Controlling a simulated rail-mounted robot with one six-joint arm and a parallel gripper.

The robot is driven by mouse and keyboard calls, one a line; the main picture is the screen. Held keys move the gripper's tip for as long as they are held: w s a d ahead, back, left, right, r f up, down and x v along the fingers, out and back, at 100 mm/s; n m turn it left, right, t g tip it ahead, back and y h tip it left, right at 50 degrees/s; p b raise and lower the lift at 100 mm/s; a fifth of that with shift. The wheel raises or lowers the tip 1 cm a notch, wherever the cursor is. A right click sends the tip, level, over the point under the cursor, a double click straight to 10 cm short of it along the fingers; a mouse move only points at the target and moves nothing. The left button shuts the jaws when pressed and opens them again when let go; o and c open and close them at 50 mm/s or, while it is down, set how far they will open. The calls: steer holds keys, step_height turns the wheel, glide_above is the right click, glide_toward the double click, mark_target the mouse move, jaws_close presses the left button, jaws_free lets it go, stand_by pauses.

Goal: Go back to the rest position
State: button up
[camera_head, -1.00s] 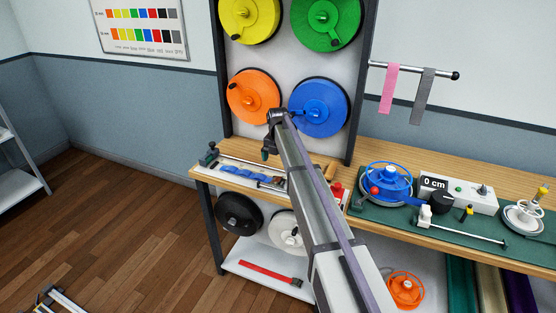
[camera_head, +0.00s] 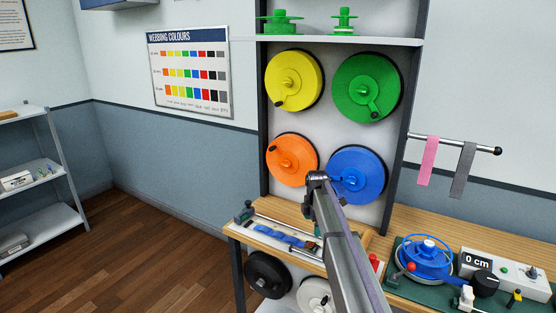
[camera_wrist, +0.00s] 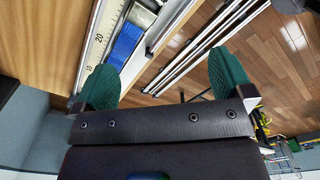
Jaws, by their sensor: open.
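My arm reaches from the bottom of the head view up to the spool wall, its end in front of the blue spool (camera_head: 357,174). My gripper shows in the wrist view (camera_wrist: 165,80), with two green finger pads wide apart and nothing between them. It is over the wooden bench. A ruled measuring strip (camera_wrist: 98,42) and a piece of blue webbing (camera_wrist: 127,44) lie beyond the fingers. The same blue webbing lies in the bench fixture in the head view (camera_head: 285,239). In the head view the fingers are mostly hidden by the arm.
Yellow (camera_head: 294,80), green (camera_head: 367,86) and orange (camera_head: 292,158) spools hang on the wall. A rail (camera_head: 470,146) with pink and grey strips projects at right. A blue winder (camera_head: 425,262) and a display box reading 0 cm (camera_head: 500,268) stand on the bench. Open floor lies left.

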steer(key=s+m, duration=2)
steer(key=s, duration=1.8)
steer(key=shift+s+a, duration=0.25)
steer(key=shift+a, duration=0.05)
